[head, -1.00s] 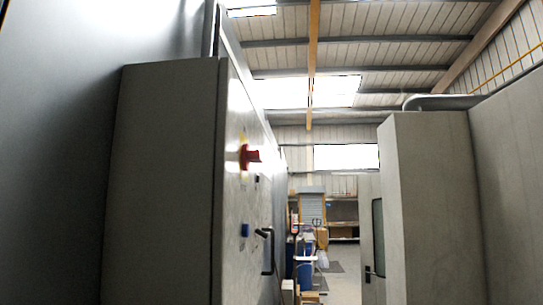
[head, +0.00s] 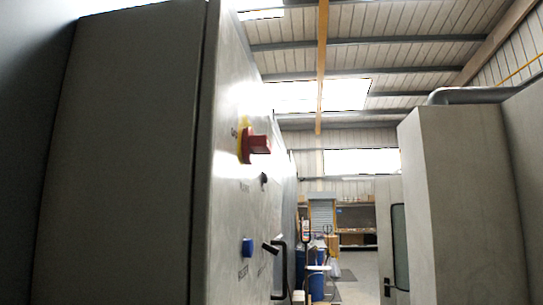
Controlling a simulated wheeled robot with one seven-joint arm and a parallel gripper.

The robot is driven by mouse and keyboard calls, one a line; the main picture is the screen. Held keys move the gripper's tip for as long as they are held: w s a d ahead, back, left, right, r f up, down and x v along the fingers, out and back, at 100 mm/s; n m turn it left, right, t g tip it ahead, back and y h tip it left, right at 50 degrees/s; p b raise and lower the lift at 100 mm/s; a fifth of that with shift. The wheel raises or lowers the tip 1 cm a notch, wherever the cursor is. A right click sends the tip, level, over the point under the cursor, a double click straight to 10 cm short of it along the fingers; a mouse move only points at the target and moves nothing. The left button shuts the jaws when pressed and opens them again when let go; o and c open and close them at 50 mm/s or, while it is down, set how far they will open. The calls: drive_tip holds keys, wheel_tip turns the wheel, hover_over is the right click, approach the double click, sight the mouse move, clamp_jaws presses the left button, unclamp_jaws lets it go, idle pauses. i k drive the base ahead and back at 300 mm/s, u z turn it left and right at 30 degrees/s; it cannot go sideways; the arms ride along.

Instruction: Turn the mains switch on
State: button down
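The mains switch (head: 255,145) shows in the head view as a red handle on a yellow plate. It sits high on the front face of a grey cabinet (head: 222,210), seen at a steep angle from the side. The red handle sticks out to the right from the panel. Its exact turn position is hard to tell from this angle. Labels near it are too small to read. My gripper is not in view.
Below the switch are a small black knob (head: 264,179), a blue button (head: 247,247), a black lever (head: 270,248) and a door handle (head: 279,268). Another grey cabinet (head: 460,200) stands on the right. An open aisle with blue bins (head: 317,286) runs between.

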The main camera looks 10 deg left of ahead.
sight(252, 145)
drive_tip(key=i, duration=0.15)
drive_tip(key=u, duration=0.25)
drive_tip(key=k, duration=1.05)
drive_tip(key=z, duration=1.3)
drive_tip(key=i, duration=0.35)
drive_tip(key=u, duration=0.8)
drive_tip(key=i, duration=1.15)
drive_tip(key=u, duration=1.55)
drive_tip(key=i, duration=0.5)
drive_tip(key=u, duration=0.55)
